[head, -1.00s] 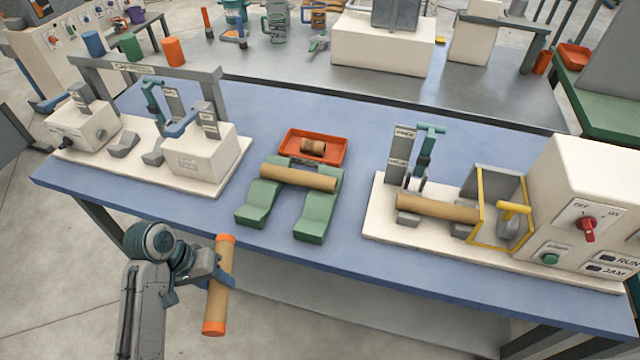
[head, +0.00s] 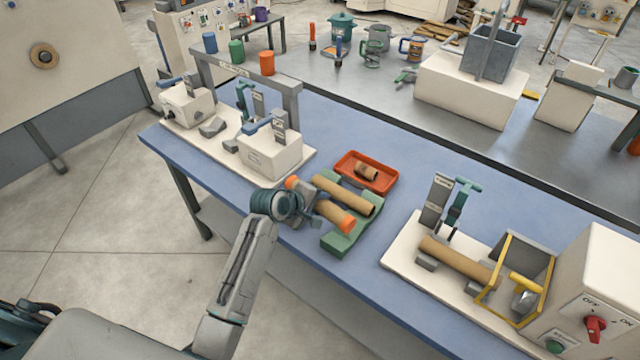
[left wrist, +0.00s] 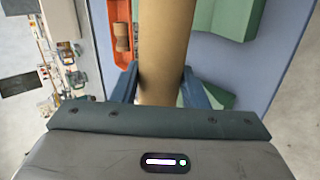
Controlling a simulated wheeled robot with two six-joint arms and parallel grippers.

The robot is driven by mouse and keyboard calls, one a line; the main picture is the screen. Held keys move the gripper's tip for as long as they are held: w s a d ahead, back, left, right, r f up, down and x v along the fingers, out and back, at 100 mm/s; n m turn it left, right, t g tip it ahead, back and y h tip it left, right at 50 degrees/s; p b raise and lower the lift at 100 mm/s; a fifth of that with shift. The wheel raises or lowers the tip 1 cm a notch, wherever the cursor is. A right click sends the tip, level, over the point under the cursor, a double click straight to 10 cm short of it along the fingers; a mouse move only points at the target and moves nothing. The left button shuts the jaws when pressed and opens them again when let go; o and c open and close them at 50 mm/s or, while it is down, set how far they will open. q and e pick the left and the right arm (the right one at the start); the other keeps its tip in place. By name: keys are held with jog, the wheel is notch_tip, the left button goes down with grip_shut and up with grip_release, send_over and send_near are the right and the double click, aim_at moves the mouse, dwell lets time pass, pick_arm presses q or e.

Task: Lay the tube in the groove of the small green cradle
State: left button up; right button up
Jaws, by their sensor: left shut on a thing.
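My left gripper (head: 313,211) is shut on a brown tube with orange ends (head: 333,214). In the left wrist view the gripper (left wrist: 158,82) has blue fingers on both sides of the tube (left wrist: 165,35). The small green cradle (head: 340,244) stands on the blue bench; parts of it also show in the left wrist view (left wrist: 235,18). The held tube overlaps the cradle's near part in the head view and hides some of it; I cannot tell whether they touch. Another plain brown tube (head: 343,194) lies across the cradle's far part. My right gripper is not in view.
A red tray (head: 388,182) with a small brown spool (head: 367,172) sits behind the cradle. A white station with a brown tube (head: 455,258) and yellow frame stands right. Another white station (head: 270,155) stands left. Blue bench top (head: 390,215) is bare between cradle and right station.

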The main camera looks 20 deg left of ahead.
aim_at(320, 210)
pick_arm(q)
jog(key=shift+w+d+r+n+t, duration=0.15)
jog(key=shift+w+r+n+t, duration=0.2)
jog(key=shift+w+r, duration=0.4)
jog(key=shift+w+n+y, duration=0.25)
jog(key=shift+w+y, duration=0.05)
jog(key=shift+w, duration=0.05)
jog(key=shift+w+f+t, duration=0.1)
jog(key=shift+t, duration=0.15)
jog(key=shift+a+f+b, duration=0.25)
jog(key=shift+f+b, duration=0.25)
jog(key=shift+b, duration=0.1)
notch_tip(320, 210, down, 6)
jog(key=b, duration=0.7)
jog(key=shift+r, duration=0.25)
jog(key=shift+f, duration=1.55)
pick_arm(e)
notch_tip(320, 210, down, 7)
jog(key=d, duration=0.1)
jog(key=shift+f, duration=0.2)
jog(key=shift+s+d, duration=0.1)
